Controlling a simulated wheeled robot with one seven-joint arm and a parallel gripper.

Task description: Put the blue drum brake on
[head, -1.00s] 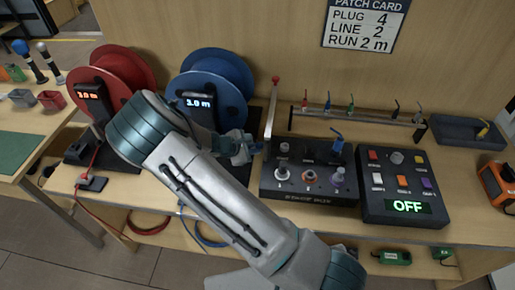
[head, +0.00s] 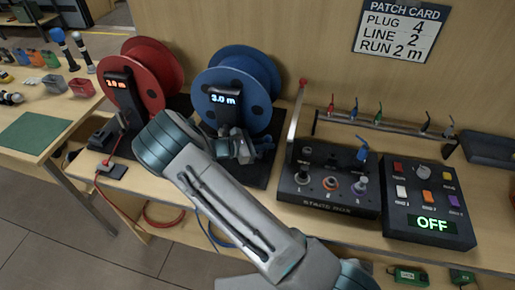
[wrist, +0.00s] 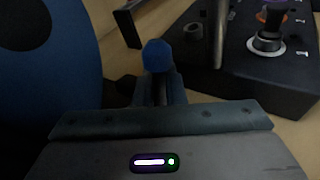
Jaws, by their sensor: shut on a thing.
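The blue drum (head: 265,73) stands upright at the back middle, and its display (head: 222,99) reads 3.0 m. My gripper (head: 259,146) is low at the drum's front right, partly hidden by my own wrist in the head view. In the wrist view, my gripper (wrist: 160,95) is shut around a short stem topped by a blue knob (wrist: 158,56), which looks like the brake handle. The blue drum (wrist: 70,75) fills the left of that view. The lower part of the handle is hidden by the fingers.
The red drum (head: 165,70) stands left of the blue one. A tall pale lever with a red tip (head: 297,110) and the black stage box (head: 325,200) are close on the right. The panel reading OFF (head: 425,240) lies farther right. A patch card (head: 400,30) hangs behind.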

